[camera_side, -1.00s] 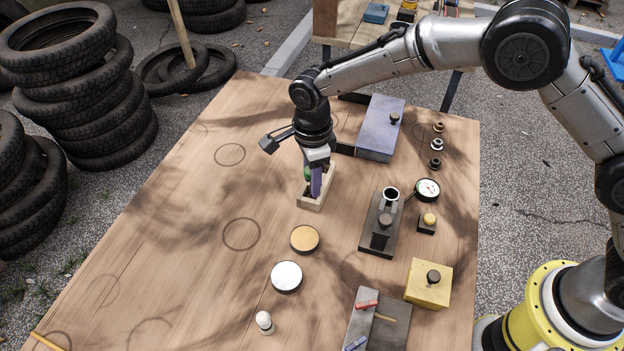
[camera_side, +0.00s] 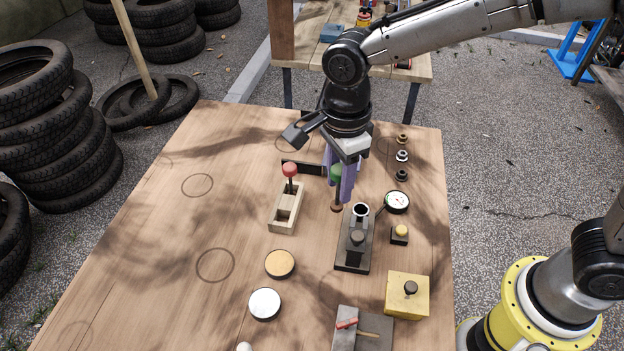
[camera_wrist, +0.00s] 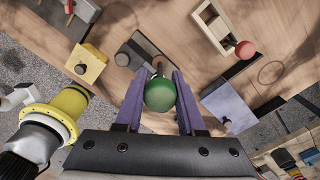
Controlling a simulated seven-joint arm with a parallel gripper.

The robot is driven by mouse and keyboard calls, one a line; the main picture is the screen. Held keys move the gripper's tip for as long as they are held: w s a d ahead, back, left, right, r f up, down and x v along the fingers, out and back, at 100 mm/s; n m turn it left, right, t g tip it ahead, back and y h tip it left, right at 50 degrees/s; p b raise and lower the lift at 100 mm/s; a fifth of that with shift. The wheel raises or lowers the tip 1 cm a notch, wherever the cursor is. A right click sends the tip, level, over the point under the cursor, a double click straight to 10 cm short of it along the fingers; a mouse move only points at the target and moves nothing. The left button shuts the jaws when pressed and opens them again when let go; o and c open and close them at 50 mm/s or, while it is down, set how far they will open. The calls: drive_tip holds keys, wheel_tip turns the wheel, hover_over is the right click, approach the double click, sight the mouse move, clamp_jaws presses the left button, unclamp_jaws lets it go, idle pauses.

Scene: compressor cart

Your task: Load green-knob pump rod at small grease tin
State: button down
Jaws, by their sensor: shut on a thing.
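My gripper (camera_side: 344,190) has purple fingers shut on the green-knob pump rod (camera_side: 336,171). The rod hangs roughly upright, its brown disc end low over the table between the wooden holder and the dark pump block. In the wrist view the green knob (camera_wrist: 160,96) sits between the fingers, hiding most of the rod. The dark block (camera_side: 352,246) has an open upright barrel (camera_side: 361,210) just right of the rod, apart from it. A gold-lidded tin (camera_side: 280,264) and a silver-lidded tin (camera_side: 265,303) lie nearer the front; I cannot tell which is the small grease tin.
A red-knob rod (camera_side: 290,171) stands in the pale wooden holder (camera_side: 282,225) left of my gripper. A gauge (camera_side: 397,201), a yellow-button block (camera_side: 400,233), a yellow box (camera_side: 406,296) and several small fittings (camera_side: 402,156) are on the right. The table's left side is clear.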

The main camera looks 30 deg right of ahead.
drive_tip(key=w+a+f, duration=0.1)
drive_tip(key=a+f, duration=0.3)
drive_tip(key=a, duration=0.8)
drive_tip(key=shift+w+f, duration=0.2)
drive_tip(key=shift+f, duration=2.45)
drive_tip(key=shift+f, duration=0.6)
drive_tip(key=shift+r, duration=0.1)
wheel_tip(320, 180, up, 7)
idle(0.8)
